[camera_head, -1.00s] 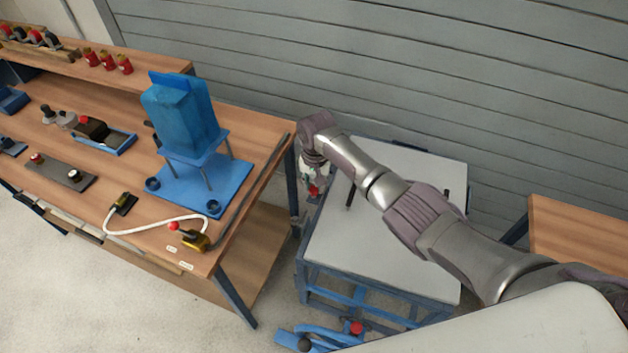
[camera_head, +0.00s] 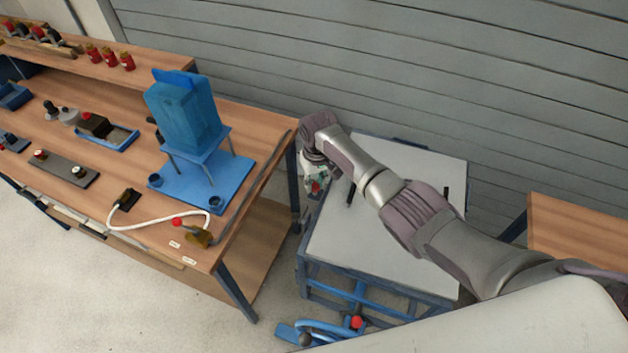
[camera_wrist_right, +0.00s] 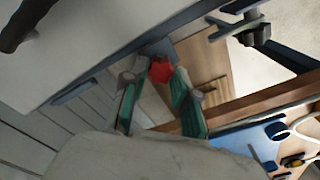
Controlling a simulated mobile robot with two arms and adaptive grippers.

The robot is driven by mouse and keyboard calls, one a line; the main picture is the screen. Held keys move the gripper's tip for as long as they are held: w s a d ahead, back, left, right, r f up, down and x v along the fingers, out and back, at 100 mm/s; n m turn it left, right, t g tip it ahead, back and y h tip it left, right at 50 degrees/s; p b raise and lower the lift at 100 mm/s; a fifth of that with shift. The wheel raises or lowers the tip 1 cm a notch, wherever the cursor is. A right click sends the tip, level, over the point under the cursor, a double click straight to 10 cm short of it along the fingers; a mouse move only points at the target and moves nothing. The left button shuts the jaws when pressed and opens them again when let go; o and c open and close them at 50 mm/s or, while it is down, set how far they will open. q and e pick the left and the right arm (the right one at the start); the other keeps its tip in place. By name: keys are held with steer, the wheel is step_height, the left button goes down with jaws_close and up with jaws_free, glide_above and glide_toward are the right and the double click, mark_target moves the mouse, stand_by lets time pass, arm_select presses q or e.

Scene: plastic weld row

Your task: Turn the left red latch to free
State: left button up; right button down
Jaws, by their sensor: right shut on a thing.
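The left red latch (camera_wrist_right: 161,70) shows as a small red piece at the edge of a pale-topped cart (camera_head: 390,240). My right gripper (camera_wrist_right: 158,84) is shut on it, with one green-lined finger on each side. In the head view the right gripper (camera_head: 315,180) points down beside the cart's left edge, and a bit of red shows at its fingers. The gripper partly hides the latch, so its exact angle is hard to tell. My left gripper is in neither current view.
A wooden workbench (camera_head: 120,180) stands close left of the gripper, with a blue stand (camera_head: 195,185) carrying a blue block. A grey slatted wall is behind. A blue part with a red knob (camera_head: 356,322) sits low before the cart. Two dark upright pegs stand on the cart.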

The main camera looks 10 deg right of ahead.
steer(key=shift+s+d+f, duration=0.25)
steer(key=shift+d+f, duration=0.05)
steer(key=shift+d, duration=0.15)
steer(key=c, duration=0.9)
jaws_free()
steer(key=shift+s+d+r, duration=0.1)
steer(key=shift+r, duration=0.15)
steer(key=shift+w+a+r, duration=0.15)
steer(key=shift+w+a, duration=0.05)
steer(key=shift+r, duration=0.4)
steer(key=r, duration=1.1)
steer(key=shift+s+d, duration=0.25)
steer(key=shift+d, duration=0.1)
steer(key=shift+f, duration=0.1)
